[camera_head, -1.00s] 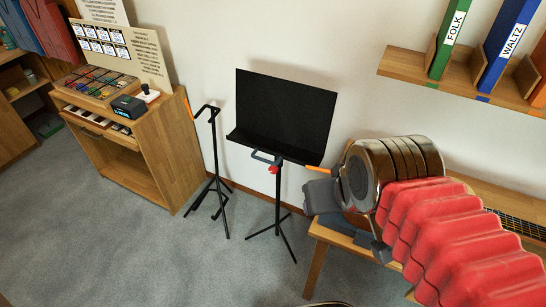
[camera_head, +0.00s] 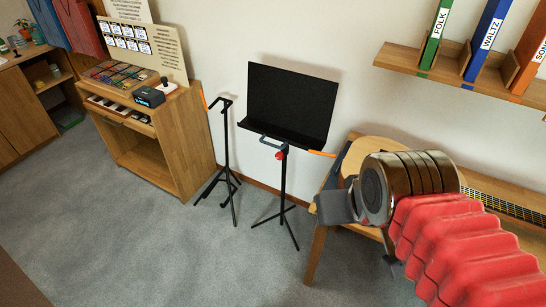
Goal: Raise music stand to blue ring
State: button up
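The black music stand (camera_head: 290,104) stands upright on tripod legs near the wall, its desk tilted back. A red knob (camera_head: 281,154) and a blue-grey loop-shaped handle (camera_head: 263,140) sit on its neck under the desk. An orange strip (camera_head: 322,153) juts out at the desk's lower right. I cannot make out a separate blue ring on the shaft. My gripper (camera_head: 335,206) is a dark grey block at the end of my arm, right of the stand's shaft and apart from it in the picture. Its fingers cannot be made out.
A second thin black stand (camera_head: 227,165) stands left of the music stand. A wooden cabinet (camera_head: 192,148) is further left. A wooden bench or table (camera_head: 320,240) is behind my arm. A shelf with binders (camera_head: 410,62) hangs upper right. Grey carpet (camera_head: 150,250) lies clear in front.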

aim_at(293, 108)
jog(key=k, duration=0.85)
jog(key=u, duration=0.4)
jog(key=i, duration=0.65)
jog(key=u, duration=0.6)
jog(key=i, duration=1.35)
jog(key=z, duration=0.4)
